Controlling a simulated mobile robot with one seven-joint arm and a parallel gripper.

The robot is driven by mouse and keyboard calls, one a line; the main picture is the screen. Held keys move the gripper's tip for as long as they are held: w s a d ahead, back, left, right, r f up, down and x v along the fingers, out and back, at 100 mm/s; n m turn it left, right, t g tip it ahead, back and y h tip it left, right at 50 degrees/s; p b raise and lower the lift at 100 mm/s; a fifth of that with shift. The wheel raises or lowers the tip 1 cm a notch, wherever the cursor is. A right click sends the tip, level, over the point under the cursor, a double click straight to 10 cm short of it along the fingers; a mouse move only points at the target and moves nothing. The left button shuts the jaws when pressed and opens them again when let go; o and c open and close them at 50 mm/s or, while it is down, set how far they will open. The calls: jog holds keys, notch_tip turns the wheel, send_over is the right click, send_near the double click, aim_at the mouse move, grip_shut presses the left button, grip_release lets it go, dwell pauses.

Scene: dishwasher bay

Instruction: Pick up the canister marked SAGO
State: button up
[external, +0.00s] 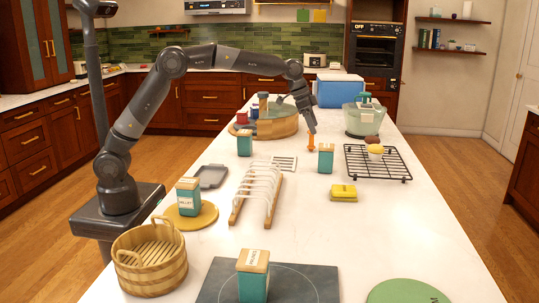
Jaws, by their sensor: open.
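Several teal canisters with wooden lids stand on the white counter. The nearest canister (253,277) stands on the dark hob; its lid label is too small to read surely. A canister that seems to read MILLET (188,197) stands on a round yellow mat at left. Another canister (244,143) stands by the round wooden tray, and one more (326,159) stands right of the white grille; no label is readable on either. I cannot tell which is SAGO. My gripper (311,130) is open, pointing down, above and slightly left of the canister right of the grille.
A wooden rack with white hoops (238,213) lies mid-counter. A black wire rack (395,172), a yellow block (343,192) and a mixer-like bowl (364,124) are at right. A blue cooler (338,92) stands behind. A basket (140,282) is front left.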

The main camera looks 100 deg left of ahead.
aim_at(324, 145)
jog(key=x, duration=0.4)
jog(key=a+x, duration=0.1)
jog(key=x, duration=0.8)
jog(key=shift+w+a+r, duration=0.1)
jog(key=shift+w+a, duration=0.15)
jog(key=shift+w, duration=0.15)
jog(key=c, duration=1.2)
